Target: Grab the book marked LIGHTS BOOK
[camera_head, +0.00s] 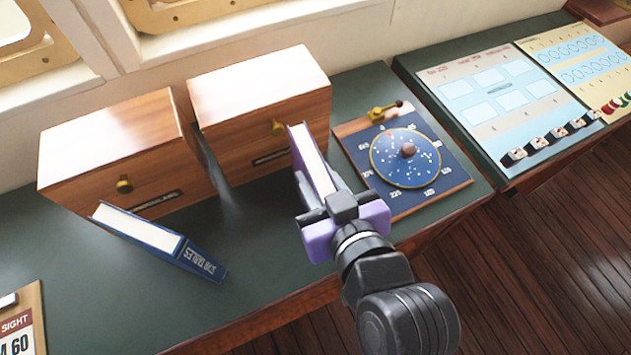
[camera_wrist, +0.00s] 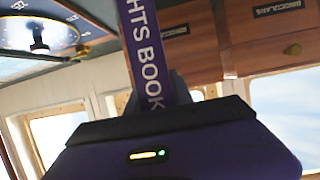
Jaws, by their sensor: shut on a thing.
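The purple LIGHTS BOOK (camera_head: 312,163) is held in my gripper (camera_head: 328,203), which is shut on it. The book stands out from the jaws toward the wooden boxes, with its white page edges facing up. In the wrist view the book's purple spine (camera_wrist: 154,60) shows the letters "HTS BOOK"; the rest of the title is cut off by the frame. The black jaws (camera_wrist: 165,122) and my purple gripper body cover the lower part of that view. Whether the book touches the counter is hidden.
Two wooden drawer boxes (camera_head: 125,150) (camera_head: 260,95) stand behind. A star dial board (camera_head: 405,160) is close on the right, with chart panels (camera_head: 490,90) beyond it.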

